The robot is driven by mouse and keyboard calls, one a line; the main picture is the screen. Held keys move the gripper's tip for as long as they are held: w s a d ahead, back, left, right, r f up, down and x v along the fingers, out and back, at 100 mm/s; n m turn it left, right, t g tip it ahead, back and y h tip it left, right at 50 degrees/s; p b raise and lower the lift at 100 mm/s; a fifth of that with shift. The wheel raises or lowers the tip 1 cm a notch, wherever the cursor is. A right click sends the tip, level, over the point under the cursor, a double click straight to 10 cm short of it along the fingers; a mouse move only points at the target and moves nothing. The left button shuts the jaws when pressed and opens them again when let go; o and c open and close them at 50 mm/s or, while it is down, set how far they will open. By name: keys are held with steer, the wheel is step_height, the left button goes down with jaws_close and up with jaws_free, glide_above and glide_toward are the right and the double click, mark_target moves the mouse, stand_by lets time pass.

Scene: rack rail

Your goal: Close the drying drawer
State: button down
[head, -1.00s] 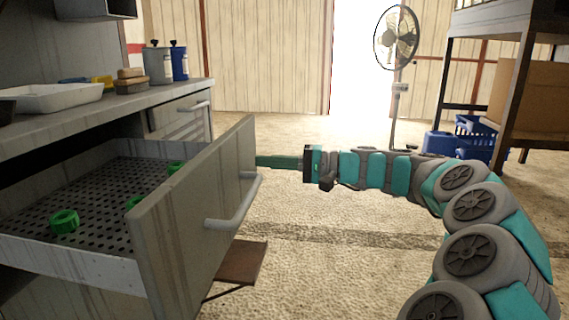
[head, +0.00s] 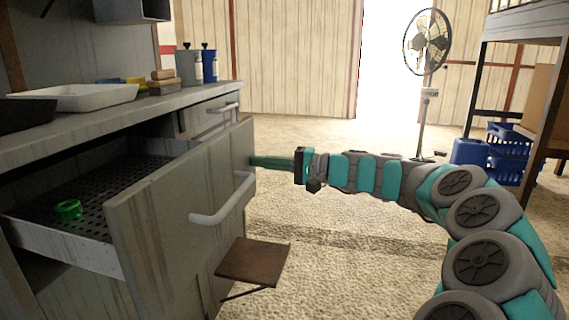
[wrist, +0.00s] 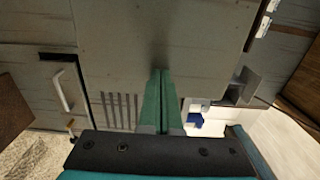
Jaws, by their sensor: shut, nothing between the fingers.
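The drying drawer (head: 180,205) juts out partly open from the grey cabinet at the left of the head view.
The countertop (head: 150,111) bears a white tray (head: 75,97), sponges or blocks, and grey and blue bottles. A brown step (head: 252,262) sticks out low beneath the drawer. A fan (head: 426,45) and blue crates (head: 508,150) stand at the back right. Middle floor is clear.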

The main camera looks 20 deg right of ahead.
mark_target(181, 153)
steer(key=x, duration=2)
steer(key=shift+a+f, duration=0.1)
steer(key=shift+a, duration=0.1)
steer(key=shift+w+a+p, duration=0.3)
steer(key=shift+w+a, duration=0.2)
steer(key=shift+a+r, duration=0.1)
steer(key=shift+r, duration=0.1)
